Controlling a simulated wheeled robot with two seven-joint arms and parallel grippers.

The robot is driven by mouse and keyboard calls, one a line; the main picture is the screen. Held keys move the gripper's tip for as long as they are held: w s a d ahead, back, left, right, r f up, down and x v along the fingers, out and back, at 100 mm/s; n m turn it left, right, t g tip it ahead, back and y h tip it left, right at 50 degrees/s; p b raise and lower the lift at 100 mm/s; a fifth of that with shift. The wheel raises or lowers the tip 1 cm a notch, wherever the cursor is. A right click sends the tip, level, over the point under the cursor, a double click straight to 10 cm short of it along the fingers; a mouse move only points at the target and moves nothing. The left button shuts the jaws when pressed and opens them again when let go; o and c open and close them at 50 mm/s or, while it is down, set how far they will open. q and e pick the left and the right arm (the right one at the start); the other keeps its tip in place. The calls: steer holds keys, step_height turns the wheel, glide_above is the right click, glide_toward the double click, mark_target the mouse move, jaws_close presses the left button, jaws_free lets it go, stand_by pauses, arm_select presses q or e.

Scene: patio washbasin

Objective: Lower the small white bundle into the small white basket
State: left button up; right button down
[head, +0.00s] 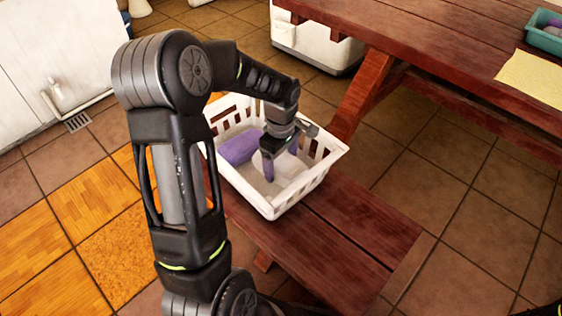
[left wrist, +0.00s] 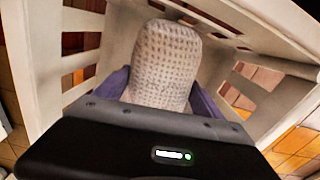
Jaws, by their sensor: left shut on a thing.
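My left gripper (head: 281,164) reaches down inside the small white basket (head: 272,208), which stands on a red-brown wooden bench. Its two purple-tinted fingers are shut on the small white bundle (left wrist: 166,62), a rounded, knobbly-textured roll. The fingers press on its two sides in the left wrist view. In the head view the bundle (head: 288,167) shows only partly behind the finger, below the basket's rim. Whether it touches the basket's floor cannot be told. The slotted basket walls (left wrist: 45,60) surround it in the left wrist view. My right gripper is not seen.
A purple roll (head: 240,147) lies in the basket, left of my gripper. A red-brown table (head: 440,70) stands behind, with a yellow cloth (head: 535,82) and a teal tray (head: 545,38) on it. The bench (head: 345,235) is bare to the right of the basket.

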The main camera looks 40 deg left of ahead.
mark_target(281, 159)
arm_select(q)
steer(key=shift+f+b, duration=1.65)
steer(key=shift+f, duration=0.7)
stand_by(0.7)
steer(key=o, duration=1.5)
steer(key=shift+r, duration=0.1)
step_height(281, 159, up, 8)
steer(key=p, duration=0.2)
steer(key=shift+f+p, duration=0.2)
steer(key=shift+p, duration=0.1)
